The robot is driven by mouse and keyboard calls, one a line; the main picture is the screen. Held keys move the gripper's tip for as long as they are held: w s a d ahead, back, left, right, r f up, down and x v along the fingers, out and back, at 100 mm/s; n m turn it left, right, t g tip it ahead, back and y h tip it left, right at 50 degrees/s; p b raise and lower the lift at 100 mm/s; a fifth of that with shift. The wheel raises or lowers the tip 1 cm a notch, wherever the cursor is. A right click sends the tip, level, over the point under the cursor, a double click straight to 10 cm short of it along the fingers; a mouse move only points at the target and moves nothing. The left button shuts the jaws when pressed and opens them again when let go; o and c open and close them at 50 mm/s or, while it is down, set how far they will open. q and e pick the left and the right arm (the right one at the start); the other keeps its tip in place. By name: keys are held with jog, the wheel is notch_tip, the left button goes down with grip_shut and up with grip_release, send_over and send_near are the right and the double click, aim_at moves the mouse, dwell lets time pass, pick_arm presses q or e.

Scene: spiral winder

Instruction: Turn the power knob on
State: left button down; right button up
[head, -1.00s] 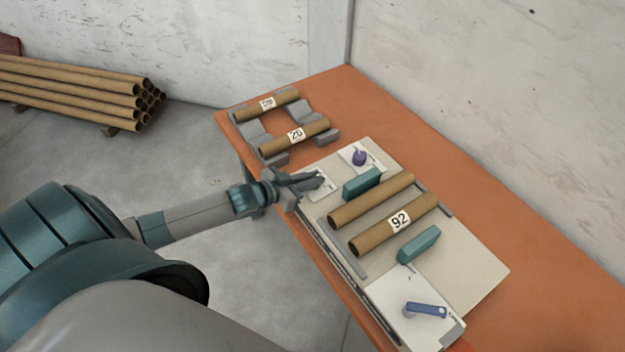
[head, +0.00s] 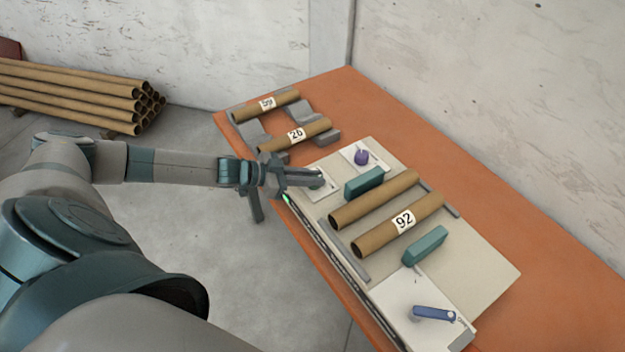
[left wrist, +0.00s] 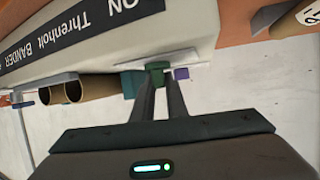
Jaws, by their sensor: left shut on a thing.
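My left gripper (head: 318,178) reaches from the left over a small white plate (head: 326,190) at the panel's near-left corner. In the left wrist view its two fingers (left wrist: 160,80) are shut on a small dark green knob (left wrist: 158,66) that stands on a white plate (left wrist: 185,59). In the head view the fingers mostly hide this knob, and its pointing direction cannot be read. A purple knob (head: 361,157) sits on another white plate farther back; it also shows in the left wrist view (left wrist: 181,73). My right gripper is not in view.
The beige panel (head: 478,262) carries cardboard tubes (head: 385,238), teal blocks (head: 364,182) and a blue crank handle (head: 433,314). Labelled tubes (head: 295,135) rest in grey cradles behind it. The orange table (head: 540,255) is clear along the wall.

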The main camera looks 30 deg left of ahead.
pick_arm(q)
jog(key=shift+w+m+g+h, duration=0.15)
jog(key=shift+m+g+h, duration=0.4)
jog(key=shift+m, duration=0.25)
jog(key=shift+a+h, duration=0.1)
jog(key=shift+h, duration=0.15)
jog(key=shift+m+g+h, duration=0.8)
jog(key=shift+m+g, duration=0.35)
jog(key=shift+m, duration=0.05)
jog(key=shift+m+g, duration=0.3)
jog(key=c, duration=1.8)
grip_release()
jog(key=shift+o, duration=0.2)
